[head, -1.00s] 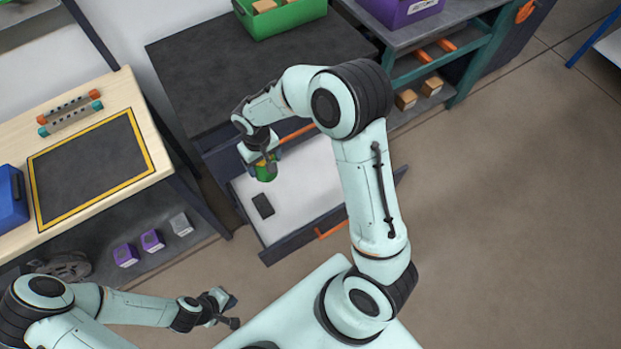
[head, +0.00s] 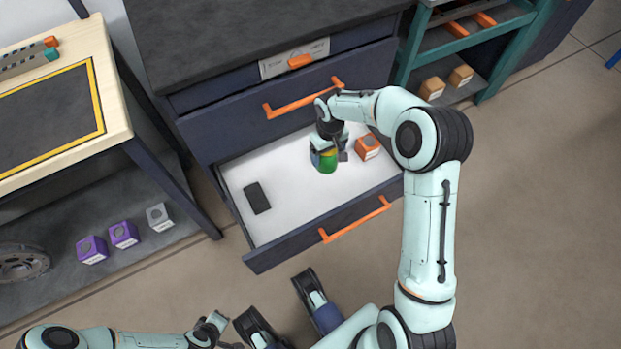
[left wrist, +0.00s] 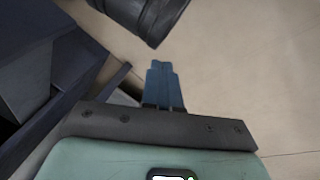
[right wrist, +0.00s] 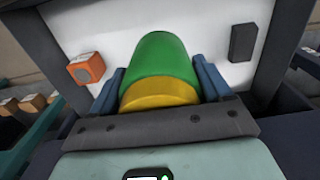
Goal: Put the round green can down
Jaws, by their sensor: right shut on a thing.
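The round green can (head: 326,160) has a yellow band, which shows in the right wrist view (right wrist: 160,60). My right gripper (head: 328,148) is shut on the can, its blue fingers on either side of it. The can is over the white floor of the open lower drawer (head: 295,192); I cannot tell whether it touches the floor. My left gripper (head: 215,325) is low at the left, away from the drawer. In the left wrist view its blue fingers (left wrist: 162,82) are together with nothing between them.
An orange box (head: 367,147) lies in the drawer right of the can, and a dark flat block (head: 257,198) left of it. The closed upper drawer's orange handle (head: 303,98) is just behind. White floor between the can and the drawer front is free.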

